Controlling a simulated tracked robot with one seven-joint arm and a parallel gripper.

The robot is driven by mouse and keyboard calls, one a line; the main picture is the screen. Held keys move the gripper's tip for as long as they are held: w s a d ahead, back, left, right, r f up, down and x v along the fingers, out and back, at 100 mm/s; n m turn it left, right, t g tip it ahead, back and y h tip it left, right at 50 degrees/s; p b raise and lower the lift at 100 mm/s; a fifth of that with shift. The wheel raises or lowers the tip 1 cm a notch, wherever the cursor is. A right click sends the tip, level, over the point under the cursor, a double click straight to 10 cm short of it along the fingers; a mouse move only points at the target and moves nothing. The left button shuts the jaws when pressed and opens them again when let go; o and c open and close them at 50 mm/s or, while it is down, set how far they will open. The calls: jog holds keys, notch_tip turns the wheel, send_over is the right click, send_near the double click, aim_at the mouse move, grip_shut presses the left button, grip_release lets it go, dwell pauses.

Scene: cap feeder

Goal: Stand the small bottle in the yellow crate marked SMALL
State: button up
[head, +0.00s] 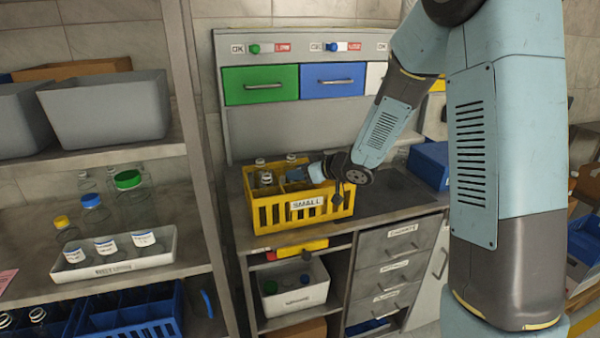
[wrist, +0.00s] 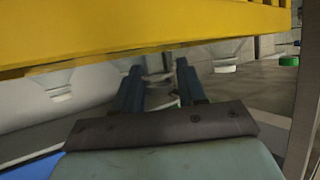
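The yellow crate (head: 262,214) marked SMALL stands on the workbench, with several clear, pale-capped bottles (head: 266,179) in its compartments. My gripper (head: 296,173) reaches in level from the right, low over the crate's top. In the wrist view, which looks upside down, the crate's yellow wall (wrist: 150,22) fills the upper edge. There my two fingers (wrist: 160,72) stand apart, with a clear bottle with a pale cap (wrist: 163,101) showing between them. I cannot tell whether the fingers touch it. In the head view my gripper hides that bottle, so its base is not seen.
A shelf at the left holds grey bins (head: 108,110), a white tray (head: 125,265) of bottles and a blue crate (head: 150,318). Green (head: 260,85) and blue (head: 333,81) drawers stand behind the yellow crate. The dark bench top right of the crate has free room up to a blue bin (head: 430,163).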

jog(key=shift+o, duration=1.3)
jog(key=s+d+r+m+t+h, duration=0.1)
jog(key=s+d+r+m+h, duration=0.15)
jog(key=s+d+r, duration=0.35)
jog(key=s+d+r+m+t+h, duration=0.15)
jog(key=d+r+h, duration=0.25)
jog(key=d, duration=0.5)
jog(key=s+d+r+m+t+h, duration=0.1)
jog(key=s+d+r+m+h, duration=0.1)
jog(key=s+d+r+h, duration=0.4)
jog(key=s+m+g+y, duration=0.2)
jog(key=s+m+g, duration=0.2)
jog(key=s, duration=1.6)
jog(key=shift+s+f+g, duration=0.25)
jog(key=shift+f+g, duration=0.1)
jog(key=shift+g, duration=0.8)
